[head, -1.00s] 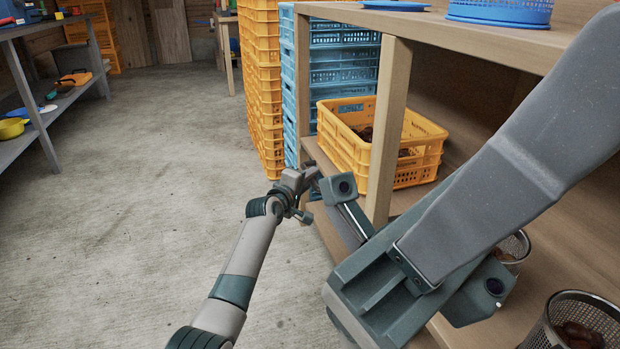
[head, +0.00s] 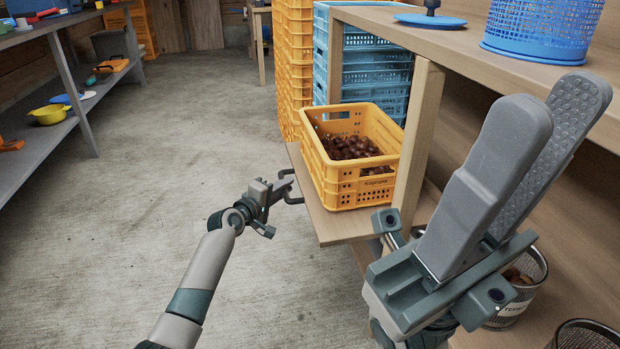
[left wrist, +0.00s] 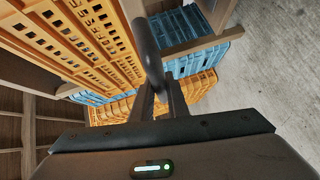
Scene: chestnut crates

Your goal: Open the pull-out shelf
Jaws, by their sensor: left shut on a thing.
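The pull-out shelf (head: 335,226) is a light wooden board sticking out of the rack, bearing a yellow crate (head: 345,192) of chestnuts. A dark bar handle (head: 289,187) is on its front edge. My left gripper (head: 279,190) is shut on this handle. In the left wrist view the dark handle (left wrist: 147,48) runs between my left fingers (left wrist: 160,100), beside the yellow crate (left wrist: 70,40). My right gripper (head: 550,112) is raised close to the camera at the right, its two grey fingers apart and nothing seen between them.
A wooden post (head: 418,140) stands right of the crate. Stacked yellow crates (head: 294,70) and blue crates (head: 375,75) stand behind. A wire basket (head: 525,290) sits low right. A blue basket (head: 545,30) is on the top board. The concrete floor (head: 190,130) at left is clear.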

